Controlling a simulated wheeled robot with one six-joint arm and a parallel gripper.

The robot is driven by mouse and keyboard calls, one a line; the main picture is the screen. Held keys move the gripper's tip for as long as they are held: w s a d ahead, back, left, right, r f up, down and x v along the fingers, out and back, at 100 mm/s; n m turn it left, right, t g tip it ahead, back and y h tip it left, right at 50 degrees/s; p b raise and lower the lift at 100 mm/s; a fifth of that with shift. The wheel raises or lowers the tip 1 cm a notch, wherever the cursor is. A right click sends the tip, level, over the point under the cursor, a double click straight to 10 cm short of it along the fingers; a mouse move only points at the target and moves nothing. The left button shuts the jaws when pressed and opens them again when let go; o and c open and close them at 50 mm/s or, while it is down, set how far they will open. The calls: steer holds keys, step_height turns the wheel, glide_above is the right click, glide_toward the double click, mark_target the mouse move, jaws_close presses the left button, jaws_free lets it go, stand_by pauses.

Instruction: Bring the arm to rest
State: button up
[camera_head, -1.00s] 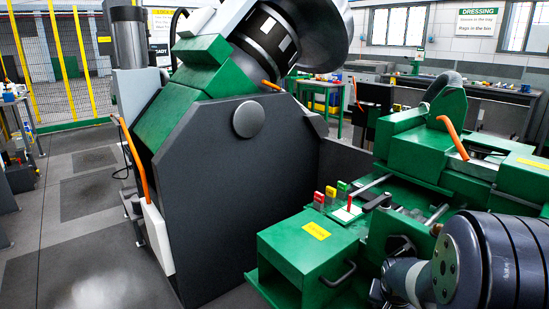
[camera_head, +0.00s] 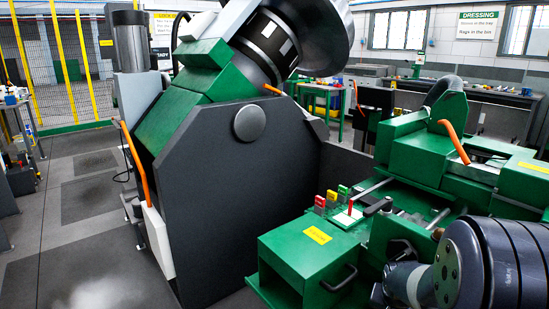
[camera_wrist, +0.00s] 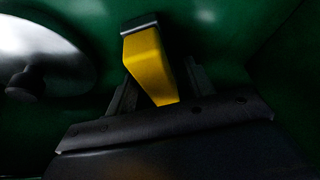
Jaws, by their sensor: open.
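My gripper (camera_wrist: 160,92) shows in the wrist view, its dark body along the bottom edge and its two dark fingers standing apart. A yellow block-like piece with a grey end (camera_wrist: 148,65) shows between the fingers. I cannot tell whether it touches either finger. Behind it is a dark green surface (camera_wrist: 225,35). In the head view, my arm's dark ringed joints (camera_head: 485,262) fill the lower right corner. My gripper cannot be made out there.
A green machine bed with a box (camera_head: 310,255) stands close to my arm. A large dark panel (camera_head: 230,190) stands left. A shiny disc (camera_wrist: 45,55) is in the wrist view.

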steer(key=p+v, duration=0.3)
steer(key=v, duration=0.9)
steer(key=b+x, duration=0.3)
steer(key=x, duration=0.9)
steer(key=shift+f, duration=0.45)
steer(key=s+r+p, duration=0.1)
steer(key=s+r, duration=0.1)
steer(key=r, duration=0.1)
steer(key=shift+s, duration=0.1)
steer(key=shift+s+r, duration=0.15)
steer(key=shift+s, duration=0.3)
